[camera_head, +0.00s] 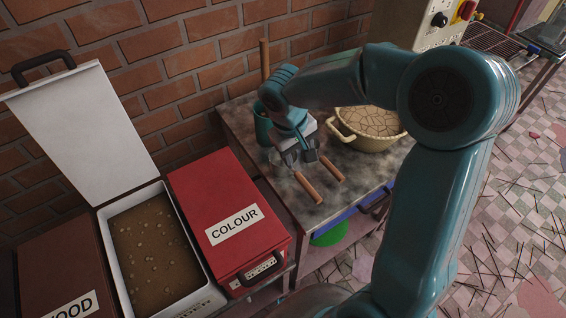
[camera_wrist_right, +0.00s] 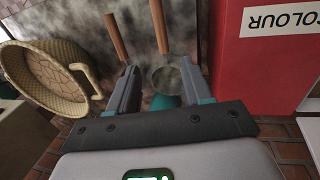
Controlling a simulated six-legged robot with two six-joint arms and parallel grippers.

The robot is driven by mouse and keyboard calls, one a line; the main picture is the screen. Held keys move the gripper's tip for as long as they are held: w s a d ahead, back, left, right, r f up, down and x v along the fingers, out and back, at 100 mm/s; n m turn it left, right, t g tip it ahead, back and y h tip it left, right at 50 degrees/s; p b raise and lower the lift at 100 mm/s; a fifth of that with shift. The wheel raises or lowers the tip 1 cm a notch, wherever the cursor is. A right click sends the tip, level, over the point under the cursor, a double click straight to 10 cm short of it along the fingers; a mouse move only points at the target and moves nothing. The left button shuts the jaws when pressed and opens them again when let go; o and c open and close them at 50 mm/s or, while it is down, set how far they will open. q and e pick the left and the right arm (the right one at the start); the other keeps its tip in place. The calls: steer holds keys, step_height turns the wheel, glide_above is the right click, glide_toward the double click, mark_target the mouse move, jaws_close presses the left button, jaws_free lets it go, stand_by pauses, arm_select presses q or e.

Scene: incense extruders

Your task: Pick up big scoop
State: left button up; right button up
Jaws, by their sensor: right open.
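Two scoops with wooden handles lie side by side on the dark stone table. In the head view, one handle (camera_head: 308,188) is nearer the red box and the other handle (camera_head: 328,167) is nearer the basin. Both also show in the right wrist view, the first (camera_wrist_right: 160,25) and the second (camera_wrist_right: 117,38). A round metal bowl (camera_wrist_right: 173,82) shows between my fingers, seemingly of the first scoop; I cannot tell which scoop is bigger. My right gripper (camera_head: 301,159) is open above the scoops' metal ends and hides them in the head view. My left gripper is not in view.
A cream basin (camera_head: 368,146) with a cracked filling stands right of the gripper. A teal pot (camera_head: 263,126) with an upright wooden stick stands behind it. A red COLOUR box (camera_head: 225,215) and an open white bin (camera_head: 117,243) of brown powder are left.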

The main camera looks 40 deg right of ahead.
glide_toward(302, 179)
steer(key=f, duration=0.3)
steer(key=d+f, duration=0.1)
steer(key=f, duration=0.1)
steer(key=shift+s+d, duration=0.1)
steer(key=shift+s, duration=0.25)
steer(key=shift+d+f, duration=0.15)
steer(key=shift+f, duration=0.1)
steer(key=f, duration=0.3)
steer(key=f+p, duration=0.1)
steer(key=shift+w+d+f, duration=0.2)
steer(key=shift+w+f, duration=0.1)
steer(key=shift+d+f, duration=0.15)
steer(key=shift+f, duration=0.15)
steer(key=shift+c, duration=0.8)
jaws_close()
